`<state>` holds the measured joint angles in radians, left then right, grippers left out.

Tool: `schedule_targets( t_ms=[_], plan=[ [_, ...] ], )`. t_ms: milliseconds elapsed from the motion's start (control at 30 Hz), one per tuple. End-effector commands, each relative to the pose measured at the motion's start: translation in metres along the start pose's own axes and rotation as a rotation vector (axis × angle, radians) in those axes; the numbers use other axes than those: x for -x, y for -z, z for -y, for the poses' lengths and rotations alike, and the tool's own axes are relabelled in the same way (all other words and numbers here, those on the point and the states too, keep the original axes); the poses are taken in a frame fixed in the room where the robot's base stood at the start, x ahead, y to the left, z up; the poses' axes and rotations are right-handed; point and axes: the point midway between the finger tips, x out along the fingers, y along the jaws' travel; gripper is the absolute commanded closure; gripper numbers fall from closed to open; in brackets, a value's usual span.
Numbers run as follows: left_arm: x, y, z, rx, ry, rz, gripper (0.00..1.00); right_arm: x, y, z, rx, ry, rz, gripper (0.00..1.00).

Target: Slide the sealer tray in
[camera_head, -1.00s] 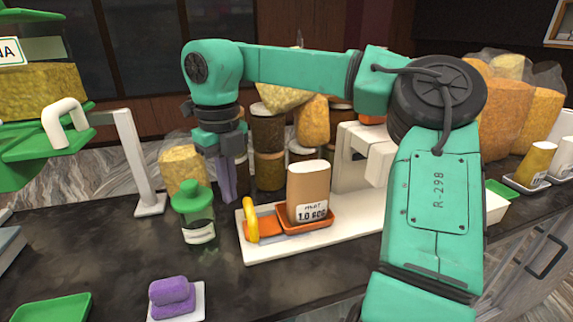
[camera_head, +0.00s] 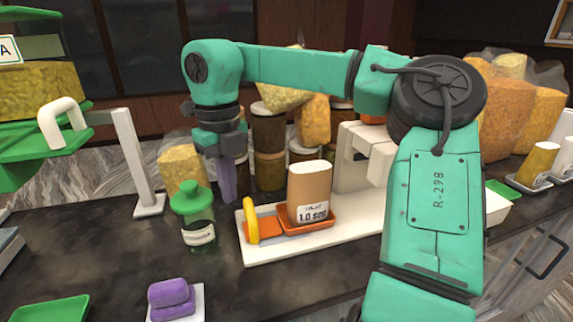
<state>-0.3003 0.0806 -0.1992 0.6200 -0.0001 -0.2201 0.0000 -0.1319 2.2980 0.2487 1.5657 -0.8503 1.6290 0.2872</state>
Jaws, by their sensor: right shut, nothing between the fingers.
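The orange sealer tray (camera_head: 265,229) lies on the white sealer base (camera_head: 345,240), with a yellow handle (camera_head: 251,222) upright at its left end. A brown pouch (camera_head: 310,193) with a white label stands on the tray. The white sealer head (camera_head: 362,152) is to the right of the pouch, partly hidden by my right arm. My right gripper (camera_head: 228,198) is shut and empty, pointing down to the left of and above the tray handle, apart from it, near the green bottle. My left gripper is not in view.
A green-capped bottle (camera_head: 194,212) stands just left of the sealer base. A purple stack (camera_head: 171,298) on a white dish and a green tray (camera_head: 48,309) lie in front. Jars (camera_head: 269,150) and bags (camera_head: 182,168) stand behind. Dark counter between bottle and purple stack is clear.

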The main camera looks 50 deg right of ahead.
Motion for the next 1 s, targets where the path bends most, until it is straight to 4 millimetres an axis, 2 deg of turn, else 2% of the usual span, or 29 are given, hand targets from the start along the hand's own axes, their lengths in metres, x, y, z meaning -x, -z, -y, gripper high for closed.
schedule_targets(
  t_ms=[500, 1000],
  plan=[
    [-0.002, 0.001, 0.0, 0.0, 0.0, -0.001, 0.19, -0.002, 0.0, 0.0, 0.0, 0.0, 0.0, 1.0],
    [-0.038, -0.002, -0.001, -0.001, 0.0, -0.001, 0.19, -0.052, 0.0, 0.0, 0.0, 0.0, 0.0, 1.0]
  ],
)
